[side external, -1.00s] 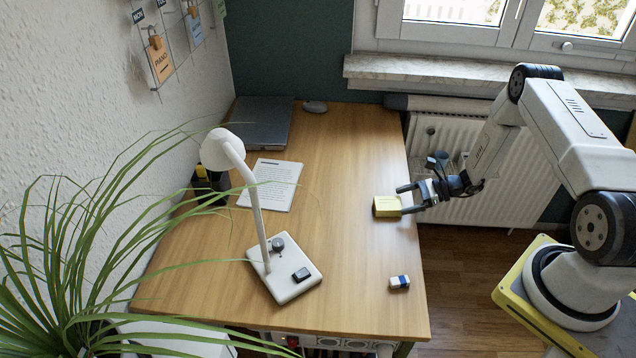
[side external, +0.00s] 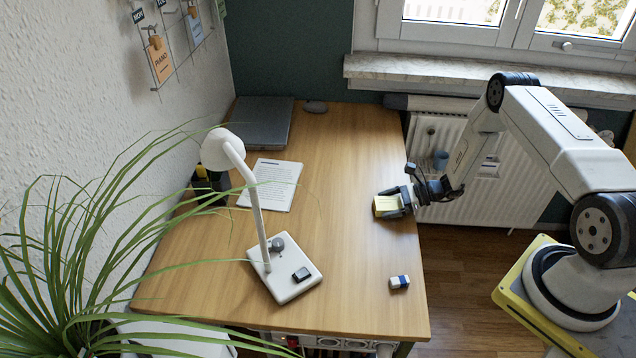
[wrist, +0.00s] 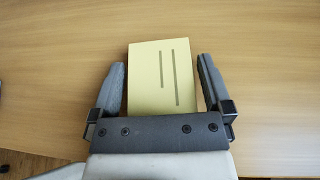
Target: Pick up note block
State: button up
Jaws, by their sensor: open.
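The yellow note block (side external: 386,204) lies on the desk near its right edge. In the wrist view the note block (wrist: 160,75) has two dark lines on its top and sits between my fingers. My gripper (side external: 393,203) is open around it, one finger on each side. The near end of the block is hidden by the gripper's palm.
A blue-and-white eraser (side external: 399,282) lies near the front right of the desk (side external: 350,150). A white desk lamp (side external: 285,276) stands left of it. A printed sheet (side external: 271,184) and a grey laptop (side external: 264,123) lie farther back. The desk around the block is clear.

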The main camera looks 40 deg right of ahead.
jog(key=c, duration=1.1)
jog(key=shift+r, duration=0.2)
jog(key=shift+r, duration=0.7)
jog(key=s+a+r, duration=0.3)
jog(key=s+r, duration=0.8)
jog(key=s, duration=0.2)
jog(key=shift+s+a+r, duration=0.15)
jog(key=shift+s, duration=0.2)
